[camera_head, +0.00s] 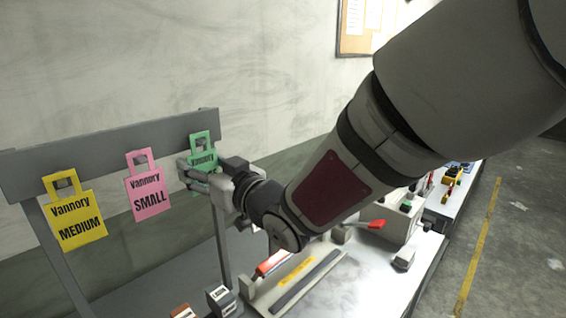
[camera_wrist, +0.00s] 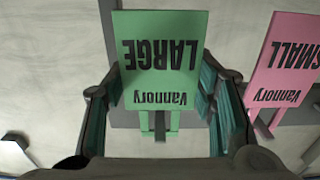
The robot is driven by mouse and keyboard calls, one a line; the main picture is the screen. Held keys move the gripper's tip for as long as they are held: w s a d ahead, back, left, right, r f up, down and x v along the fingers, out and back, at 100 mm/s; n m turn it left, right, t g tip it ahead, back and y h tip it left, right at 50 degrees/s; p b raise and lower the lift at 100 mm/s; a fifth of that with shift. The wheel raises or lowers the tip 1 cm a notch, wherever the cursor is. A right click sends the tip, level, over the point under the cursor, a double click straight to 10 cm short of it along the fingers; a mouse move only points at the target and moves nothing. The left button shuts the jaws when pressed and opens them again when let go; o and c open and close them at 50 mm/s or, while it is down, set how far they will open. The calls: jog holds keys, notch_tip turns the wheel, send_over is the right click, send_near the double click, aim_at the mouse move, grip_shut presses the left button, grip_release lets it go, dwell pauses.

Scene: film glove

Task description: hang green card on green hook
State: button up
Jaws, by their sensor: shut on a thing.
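The green card (camera_head: 203,157) reads "LARGE" and stands at the right end of the grey rail in the head view. In the wrist view the green card (camera_wrist: 160,55) appears upside down between my fingers, its handle pointing down in the picture. My gripper (camera_head: 197,178) is shut on the card, and its fingers cover the card's lower part in the head view. The same gripper (camera_wrist: 161,78) shows a finger at each side edge of the card in the wrist view. The card's handle overlaps the rail; I cannot tell whether it is on a hook. No green hook is distinguishable.
A pink SMALL card (camera_head: 148,185) and a yellow MEDIUM card (camera_head: 74,210) hang on the grey rail (camera_head: 105,143) to the left. A workbench (camera_head: 335,290) with small boxes and a red-handled tool lies below my arm. A wall stands behind.

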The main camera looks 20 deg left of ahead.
dwell(0.4)
jog(key=o, duration=0.8)
jog(key=shift+d, duration=0.1)
jog(key=v, duration=1.1)
jog(key=w+d+m+t+h, duration=0.1)
jog(key=w+d+m+h, duration=0.2)
jog(key=d, duration=0.6)
jog(key=w+d+f+m+t+h, duration=0.1)
jog(key=d+m+h, duration=0.1)
jog(key=d+h, duration=0.5)
jog(key=w+d+m+t+h, duration=0.1)
jog(key=w+d+m+h, duration=0.15)
jog(key=d, duration=0.85)
jog(key=s+d+f+m+g+h, duration=0.1)
jog(key=s+d+g, duration=0.1)
jog(key=s+d, duration=0.2)
jog(key=s+d+f+m+g+h+b, duration=0.1)
jog(key=s+d, duration=0.3)
jog(key=s, duration=0.4)
jog(key=s+d+f+m+g+h, duration=0.1)
jog(key=s+d+m+g, duration=0.1)
jog(key=s, duration=0.4)
jog(key=shift+d+f+m+g+h+b, duration=0.15)
jog(key=shift+d+m, duration=0.15)
jog(key=shift+d, duration=0.25)
jog(key=shift+d+f+m+g+h+b, duration=0.15)
jog(key=shift+d+m, duration=0.1)
jog(key=shift+d, duration=0.25)
jog(key=shift+r, duration=0.1)
